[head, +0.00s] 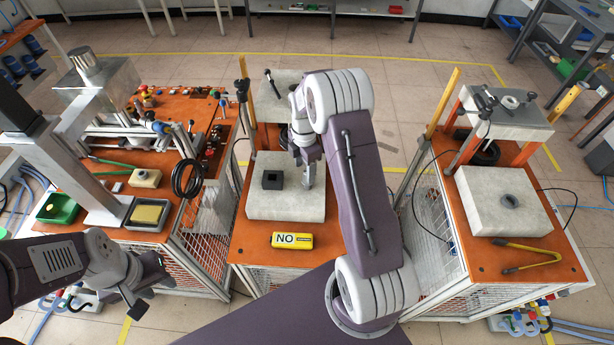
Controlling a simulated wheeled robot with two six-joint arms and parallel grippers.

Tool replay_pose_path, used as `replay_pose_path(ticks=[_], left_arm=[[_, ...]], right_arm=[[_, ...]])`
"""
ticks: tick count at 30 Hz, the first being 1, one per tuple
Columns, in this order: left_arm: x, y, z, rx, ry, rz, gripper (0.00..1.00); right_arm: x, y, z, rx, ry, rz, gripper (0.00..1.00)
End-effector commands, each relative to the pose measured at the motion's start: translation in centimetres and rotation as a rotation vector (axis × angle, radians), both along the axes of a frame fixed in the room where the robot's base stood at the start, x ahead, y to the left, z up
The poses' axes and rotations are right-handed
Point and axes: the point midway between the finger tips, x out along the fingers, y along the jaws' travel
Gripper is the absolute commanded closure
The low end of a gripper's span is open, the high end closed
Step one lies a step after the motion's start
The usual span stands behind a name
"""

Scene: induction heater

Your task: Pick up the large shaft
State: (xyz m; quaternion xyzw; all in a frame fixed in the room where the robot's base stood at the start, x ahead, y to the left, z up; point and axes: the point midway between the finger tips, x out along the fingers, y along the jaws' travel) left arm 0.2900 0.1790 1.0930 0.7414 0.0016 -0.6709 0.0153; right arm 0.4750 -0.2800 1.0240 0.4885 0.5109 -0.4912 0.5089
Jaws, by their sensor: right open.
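I cannot clearly make out the large shaft. A grey upright piece (309,176) shows at the end of my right arm over the pale block (262,205) on the middle bench; I cannot tell whether it is the shaft or part of the gripper. My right gripper (305,162) is open there, pointing down, its fingers partly hidden by my arm. My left gripper (138,302) is at the lower left, in front of the left bench and away from the middle bench; its jaw opening is unclear.
A yellow "NO" object (292,241) lies in front. The right bench holds another pale block (475,190) and yellow-handled tool (527,256). A metal column with a cylinder (87,63) stands left.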

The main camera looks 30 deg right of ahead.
Motion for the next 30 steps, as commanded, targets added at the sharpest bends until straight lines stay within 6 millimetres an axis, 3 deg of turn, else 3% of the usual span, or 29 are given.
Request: replay_pose_path(ticks=[7, 11, 15, 22, 23, 28, 30], left_arm=[[0.0, 0.0, 0.9, 0.000, 0.000, 0.000, 0.64], [0.0, 0.0, 2.2, 0.000, 0.000, 0.000, 0.64], [0.0, 0.0, 2.4, 0.000, 0.000, 0.000, 0.64], [0.0, 0.0, 2.2, 0.000, 0.000, 0.000, 0.64], [0.0, 0.0, 2.2, 0.000, 0.000, 0.000, 0.64], [0.0, 0.0, 2.2, 0.000, 0.000, 0.000, 0.64], [0.0, 0.0, 2.2, 0.000, 0.000, 0.000, 0.64]], right_arm=[[-0.1, -0.2, -1.4, 0.001, 0.003, -0.001, 0.42], [-0.3, -0.7, -3.6, 0.001, 0.005, -0.001, 0.42], [-0.2, -0.7, -5.6, 0.000, 0.000, 0.000, 0.42], [-0.1, -0.7, -6.0, -0.001, -0.002, 0.000, 0.42], [-0.1, -0.7, -6.0, 0.000, -0.002, 0.000, 0.48], [-0.1, -0.7, -6.0, 0.000, -0.002, 0.000, 0.95], [-0.1, -0.7, -5.9, -0.001, -0.002, 0.000, 1.00]])
